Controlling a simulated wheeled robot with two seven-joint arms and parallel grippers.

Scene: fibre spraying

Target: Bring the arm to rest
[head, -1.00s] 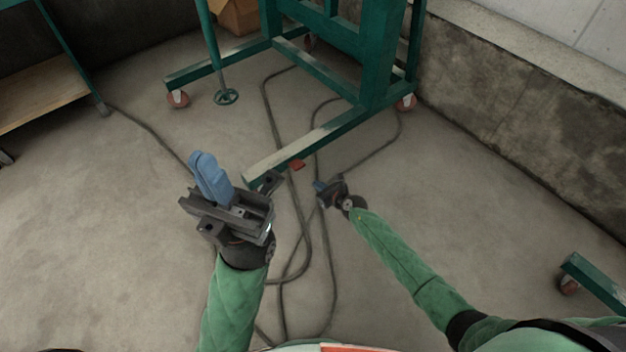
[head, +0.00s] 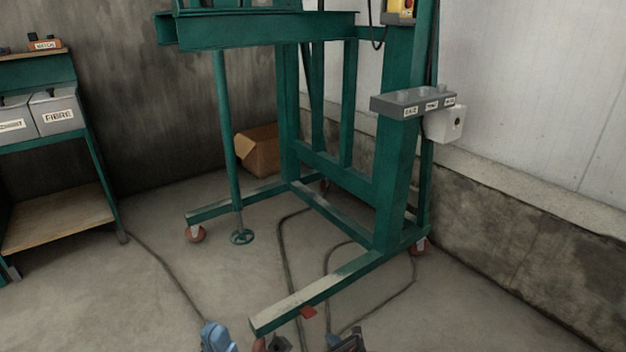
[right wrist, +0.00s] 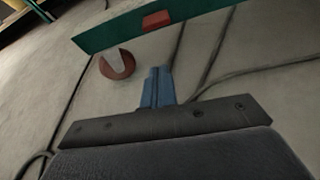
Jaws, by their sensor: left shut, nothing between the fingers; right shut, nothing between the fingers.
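My left gripper (head: 218,338) shows only its blue fingertips at the bottom edge of the head view, left of the green stand's near foot. My right gripper (head: 345,342) is at the bottom edge too, right of that foot, mostly cut off. In the right wrist view its blue fingers (right wrist: 157,88) are together with nothing between them, above the concrete floor. Both grippers are shut and empty. My arms are out of the head view.
A green wheeled stand (head: 395,180) fills the middle, carrying a grey labelled holder (head: 412,101). Cables (head: 285,255) lie on the floor. A cardboard box (head: 258,150) is behind. A green bench with grey bins (head: 57,113) stands left. A low concrete wall (head: 530,230) borders the right.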

